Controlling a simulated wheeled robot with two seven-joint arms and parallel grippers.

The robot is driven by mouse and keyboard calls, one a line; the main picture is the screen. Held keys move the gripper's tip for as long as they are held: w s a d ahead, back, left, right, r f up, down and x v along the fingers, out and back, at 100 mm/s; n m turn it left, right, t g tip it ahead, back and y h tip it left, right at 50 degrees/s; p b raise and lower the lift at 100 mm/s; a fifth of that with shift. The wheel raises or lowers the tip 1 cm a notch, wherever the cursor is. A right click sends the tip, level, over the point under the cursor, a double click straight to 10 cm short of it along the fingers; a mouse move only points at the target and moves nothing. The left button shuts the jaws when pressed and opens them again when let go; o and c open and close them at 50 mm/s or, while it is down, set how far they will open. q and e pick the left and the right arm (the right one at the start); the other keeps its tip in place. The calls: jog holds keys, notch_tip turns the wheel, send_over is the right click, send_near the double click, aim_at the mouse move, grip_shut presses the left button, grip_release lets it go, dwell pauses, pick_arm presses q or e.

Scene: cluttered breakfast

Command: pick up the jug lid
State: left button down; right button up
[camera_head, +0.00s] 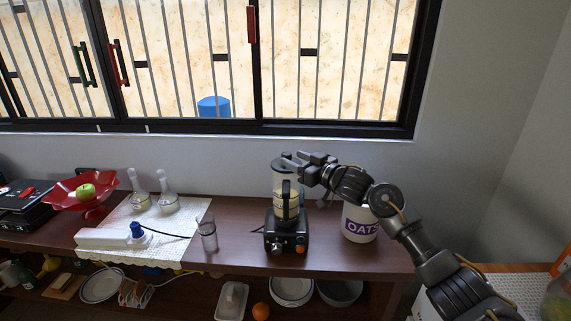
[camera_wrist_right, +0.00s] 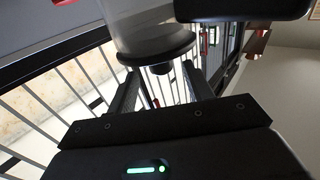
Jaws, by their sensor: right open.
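The jug lid (camera_head: 283,162) is dark and sits on top of the clear blender jug (camera_head: 287,182). In the right wrist view the lid (camera_wrist_right: 158,54) shows as a dark round rim with a small knob, against the clear jug wall. My right gripper (camera_head: 302,168) is at the lid from its right side, at lid height. In the wrist view its open fingers (camera_wrist_right: 161,82) stand on either side of the knob, and I cannot tell whether they touch it. My left gripper is not in view.
The black blender base (camera_head: 287,232) stands on the brown counter. An OATS canister (camera_head: 359,222) is right of it, under my right arm. A glass (camera_head: 208,236) and two flasks (camera_head: 167,192) stand to the left. The window (camera_head: 330,60) is behind.

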aim_at(290, 156)
jog(key=x, duration=0.3)
jog(key=shift+w+a+r+p, duration=0.1)
jog(key=shift+w+a+p, duration=0.05)
jog(key=shift+a+p, duration=0.2)
jog(key=shift+w+a, duration=0.1)
jog(key=shift+w, duration=0.05)
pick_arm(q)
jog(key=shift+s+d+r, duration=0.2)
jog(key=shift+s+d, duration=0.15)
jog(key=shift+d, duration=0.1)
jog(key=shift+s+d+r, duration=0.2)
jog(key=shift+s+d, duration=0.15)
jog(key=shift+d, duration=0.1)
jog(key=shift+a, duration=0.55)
pick_arm(e)
jog(key=c, duration=1)
jog(key=shift+r, duration=0.1)
